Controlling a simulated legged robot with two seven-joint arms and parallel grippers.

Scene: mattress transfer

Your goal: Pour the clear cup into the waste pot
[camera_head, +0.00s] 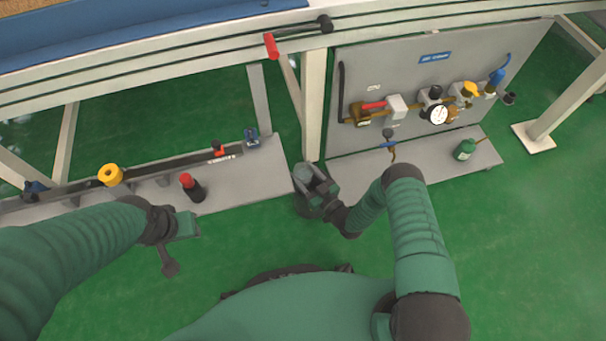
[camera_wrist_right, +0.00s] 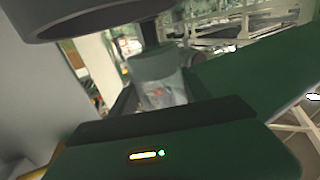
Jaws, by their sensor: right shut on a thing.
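My right gripper (camera_head: 318,190) is in the middle of the head view, by the right end of the left grey bench. It is shut on what looks like the clear cup (camera_wrist_right: 160,90), which shows as a pale see-through shape in the right wrist view. A large dark rim (camera_wrist_right: 90,18) crosses the top left of the wrist view. The cup's tilt and contents cannot be made out. My left gripper (camera_head: 180,245) hangs over the green floor at left, its jaw state unclear.
The left bench (camera_head: 240,180) holds a red-topped black bottle (camera_head: 192,188), a yellow ring (camera_head: 110,175) and a small blue item (camera_head: 251,138). A grey panel (camera_head: 400,75) with valves and a gauge stands at right. A green bottle (camera_head: 464,150) sits before it.

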